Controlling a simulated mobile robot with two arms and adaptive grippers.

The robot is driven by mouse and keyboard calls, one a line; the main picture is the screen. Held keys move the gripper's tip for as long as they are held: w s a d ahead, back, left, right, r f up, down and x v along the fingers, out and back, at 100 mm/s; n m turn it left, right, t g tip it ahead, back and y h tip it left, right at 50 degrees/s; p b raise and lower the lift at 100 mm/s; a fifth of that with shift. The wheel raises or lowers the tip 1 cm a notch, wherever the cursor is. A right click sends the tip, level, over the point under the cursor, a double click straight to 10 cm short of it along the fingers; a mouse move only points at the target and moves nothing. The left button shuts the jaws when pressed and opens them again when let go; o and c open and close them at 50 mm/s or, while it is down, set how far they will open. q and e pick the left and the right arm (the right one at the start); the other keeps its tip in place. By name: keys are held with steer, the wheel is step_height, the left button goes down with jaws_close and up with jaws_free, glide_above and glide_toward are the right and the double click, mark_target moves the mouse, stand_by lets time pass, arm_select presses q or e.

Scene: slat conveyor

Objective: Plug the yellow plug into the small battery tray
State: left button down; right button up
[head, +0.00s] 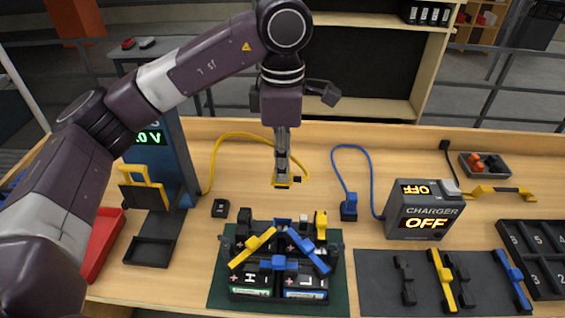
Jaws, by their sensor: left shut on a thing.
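My left gripper (282,165) comes down from above over the middle of the table. It is shut on the yellow plug (281,182), holding it behind the green mat. A yellow cable (222,145) runs from the plug back to the left. A black battery tray (233,291) sits on the mat in front of the plug, holding dark batteries with yellow and blue bars across them. A small yellow part (320,224) stands at its back right. The plug is apart from this tray. Which part is its socket is too small to tell. My right gripper is out of view.
A blue plug (348,208) on a blue cable stands near the charger (422,210), which reads OFF. A blue meter (165,160) and an empty black tray (150,250) are at left. A dark mat (380,295) with bars lies front right. A small black block (220,208) stands left of centre.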

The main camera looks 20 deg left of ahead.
arm_select(q)
steer(key=shift+f, duration=0.15)
step_height(320, 180, down, 13)
steer(key=b, duration=1.1)
steer(key=shift+f+b, duration=1.05)
steer(key=shift+b, duration=0.1)
steer(key=c, duration=1.7)
jaws_free()
steer(key=shift+c, duration=0.2)
steer(key=shift+r, duration=0.15)
step_height(320, 180, up, 16)
steer(key=p, duration=1.4)
steer(key=w+a+n+b, duration=0.2)
steer(key=w+a+n, duration=0.1)
steer(key=a+n, duration=1.3)
steer(key=a, duration=0.2)
steer(key=shift+w+a+b, duration=0.15)
steer(key=shift+a+b, duration=0.15)
steer(key=shift+a, duration=0.1)
